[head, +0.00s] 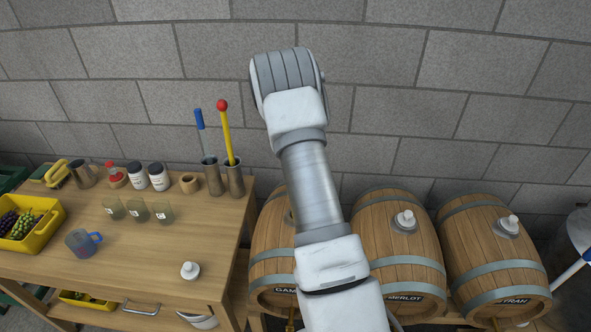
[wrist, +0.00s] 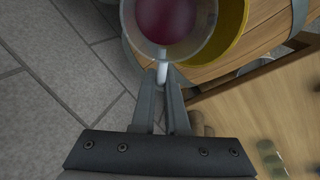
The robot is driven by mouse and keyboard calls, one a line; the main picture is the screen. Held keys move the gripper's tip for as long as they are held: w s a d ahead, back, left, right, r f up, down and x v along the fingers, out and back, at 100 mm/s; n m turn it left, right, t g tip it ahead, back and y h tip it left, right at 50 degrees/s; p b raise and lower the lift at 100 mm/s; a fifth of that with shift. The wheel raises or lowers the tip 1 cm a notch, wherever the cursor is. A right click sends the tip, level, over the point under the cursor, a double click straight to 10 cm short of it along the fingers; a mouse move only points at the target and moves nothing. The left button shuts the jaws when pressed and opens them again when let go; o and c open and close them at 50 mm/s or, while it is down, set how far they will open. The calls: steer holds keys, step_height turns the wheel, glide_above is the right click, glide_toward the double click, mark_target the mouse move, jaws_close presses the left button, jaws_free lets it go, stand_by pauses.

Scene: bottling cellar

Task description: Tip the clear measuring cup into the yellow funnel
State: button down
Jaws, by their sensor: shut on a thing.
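The clear measuring cup (wrist: 204,24) is at the top of the wrist view, with dark red liquid inside and a pale handle. My gripper (wrist: 164,84) is shut on that handle. The yellow funnel (wrist: 237,32) shows partly behind the cup's right side, over a wooden barrel (wrist: 262,25). The cup overlaps the funnel in this view; I cannot tell their height gap. The funnel's lower part is hidden. In the head view my arm stretches over the barrels, and the gripper, held cup and funnel do not show.
A wooden table (head: 150,285) at left holds a blue-handled jug (head: 82,242), several glasses, a yellow grape crate (head: 50,222), a white stopper (head: 190,270) and metal holders with tall tools. Barrels (head: 392,240) with white bungs stand at right. A block wall is behind.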

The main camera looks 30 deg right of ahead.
steer(key=shift+f+h+b, duration=0.45)
steer(key=shift+h+b, duration=0.35)
steer(key=shift+b, duration=0.35)
steer(key=shift+a+f+t+h+b, duration=0.15)
steer(key=shift+h+b, duration=0.7)
steer(key=shift+b, duration=0.9)
steer(key=shift+d+f+t+h+b, duration=0.1)
steer(key=shift+t+h+b, duration=0.15)
steer(key=shift+h+b, duration=1.05)
steer(key=shift+a+r+t+h+b, duration=0.35)
steer(key=shift+h+b, duration=0.6)
steer(key=shift+b, duration=1.4)
steer(key=shift+a+r+t+h+b, duration=0.15)
steer(key=shift+r+h+b, duration=0.5)
steer(key=shift+b, duration=1.7)
steer(key=shift+s+a+r+t+h+b, duration=0.15)
steer(key=shift+h+b, duration=0.65)
steer(key=shift+b, duration=0.9)
steer(key=shift+w+a+f+t+h+b, duration=0.1)
steer(key=shift+a+h+b, duration=0.2)
steer(key=shift+h+b, duration=1)
steer(key=shift+s+a+r+t+h+b, duration=0.1)
steer(key=shift+a+h+b, duration=0.2)
steer(key=shift+b, duration=1.8)
